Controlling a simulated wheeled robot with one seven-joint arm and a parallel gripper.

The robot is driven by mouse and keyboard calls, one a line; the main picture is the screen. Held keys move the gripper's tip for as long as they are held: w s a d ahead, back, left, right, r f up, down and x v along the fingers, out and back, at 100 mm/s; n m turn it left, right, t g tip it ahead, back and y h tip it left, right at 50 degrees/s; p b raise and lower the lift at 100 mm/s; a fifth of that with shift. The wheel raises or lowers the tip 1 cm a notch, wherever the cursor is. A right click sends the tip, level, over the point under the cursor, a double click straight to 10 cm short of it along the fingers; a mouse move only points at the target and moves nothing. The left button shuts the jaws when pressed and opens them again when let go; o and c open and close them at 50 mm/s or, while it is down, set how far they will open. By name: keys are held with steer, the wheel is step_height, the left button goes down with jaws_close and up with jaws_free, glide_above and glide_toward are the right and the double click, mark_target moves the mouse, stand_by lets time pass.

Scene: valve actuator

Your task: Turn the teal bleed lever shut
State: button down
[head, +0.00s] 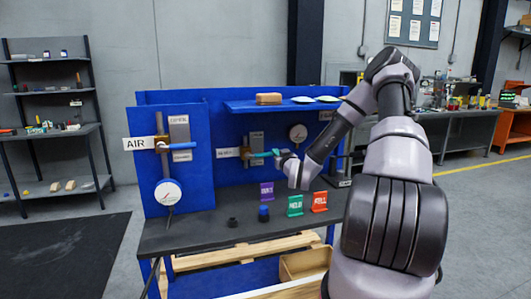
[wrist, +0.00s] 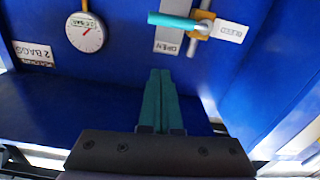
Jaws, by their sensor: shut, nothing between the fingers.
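The teal bleed lever (wrist: 172,20) lies level in the wrist view and joins a brass valve body (wrist: 203,24) at its right end. A grey plate (wrist: 168,44) lettered OPEN is behind it, and a label (wrist: 232,31) reads BLEED. In the head view the teal lever (head: 260,154) points right from its valve on the blue back panel. My gripper (wrist: 160,72) has its teal fingers pressed together and empty, apart from the lever in the wrist picture. In the head view my gripper (head: 276,152) is at the lever's right end; contact cannot be told there.
A left panel carries a blue lever (head: 186,146) marked AIR and a gauge (head: 168,193). Another gauge (wrist: 86,32) is near the teal lever. A blue shelf (head: 240,107) overhangs above. Purple, green and red signs stand on the dark bench (head: 190,236).

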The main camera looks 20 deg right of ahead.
steer(key=s+a+r+g, duration=0.2)
steer(key=s+r+g, duration=0.2)
steer(key=s+r, duration=0.4)
steer(key=s+a+r+g, duration=0.3)
steer(key=s+r+g, duration=0.1)
steer(key=s+r, duration=0.35)
steer(key=s+a+r+m+g+y, duration=0.1)
steer(key=s+r, duration=0.3)
steer(key=s, duration=0.8)
steer(key=s+a+r+m+g+y, duration=0.1)
steer(key=s+r+m, duration=0.3)
steer(key=s, duration=0.7)
steer(key=shift+s+a+r+g, duration=0.2)
steer(key=shift+s+a+g, duration=0.15)
steer(key=shift+a+g, duration=0.3)
